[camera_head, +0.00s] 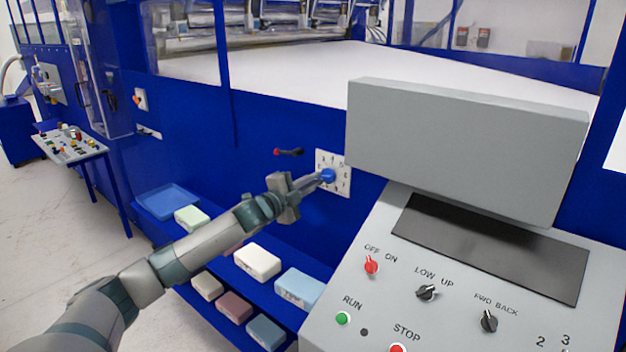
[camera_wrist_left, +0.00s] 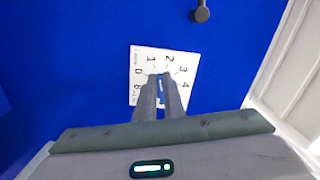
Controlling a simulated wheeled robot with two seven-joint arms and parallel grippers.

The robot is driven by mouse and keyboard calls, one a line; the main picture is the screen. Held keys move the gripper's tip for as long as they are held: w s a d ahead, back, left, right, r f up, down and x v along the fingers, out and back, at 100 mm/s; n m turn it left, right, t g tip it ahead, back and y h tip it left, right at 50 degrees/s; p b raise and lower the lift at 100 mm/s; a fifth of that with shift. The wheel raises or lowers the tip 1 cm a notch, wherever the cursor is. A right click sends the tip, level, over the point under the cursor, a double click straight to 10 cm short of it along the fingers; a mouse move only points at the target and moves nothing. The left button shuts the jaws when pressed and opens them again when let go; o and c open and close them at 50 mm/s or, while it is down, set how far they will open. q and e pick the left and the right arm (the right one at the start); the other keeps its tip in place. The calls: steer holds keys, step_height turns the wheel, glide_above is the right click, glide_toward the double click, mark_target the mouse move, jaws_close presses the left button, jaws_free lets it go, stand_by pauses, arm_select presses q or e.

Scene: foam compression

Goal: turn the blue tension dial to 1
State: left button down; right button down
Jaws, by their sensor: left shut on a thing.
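The blue tension dial (camera_head: 328,175) sits on a white number plate (camera_head: 343,188) on the blue machine wall. My left gripper (camera_head: 321,177) reaches it from the left and is shut on the dial. In the left wrist view the plate (camera_wrist_left: 137,63) shows numbers 0 to 4 around the dial. The fingers of the left gripper (camera_wrist_left: 160,80) cover most of the dial, so I cannot tell which number it points to. My right gripper is not in view.
A grey control console (camera_head: 450,215) with knobs and buttons stands close on the right. A red-tipped black lever (camera_head: 288,152) is on the wall left of the plate. Below my left arm, a blue shelf holds several foam blocks (camera_head: 257,262) and a blue tray (camera_head: 168,201).

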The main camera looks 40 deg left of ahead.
arm_select(q)
steer(key=shift+f+n, duration=0.25)
steer(key=shift+n, duration=1.05)
steer(key=shift+d, duration=0.1)
steer(key=c, duration=1.9)
jaws_free()
steer(key=shift+o, duration=0.2)
steer(key=shift+s, duration=0.1)
steer(key=s+a+b, duration=0.1)
steer(key=s+b, duration=0.5)
steer(key=s, duration=1.1)
steer(key=shift+a+b, duration=0.25)
steer(key=shift+b, duration=0.05)
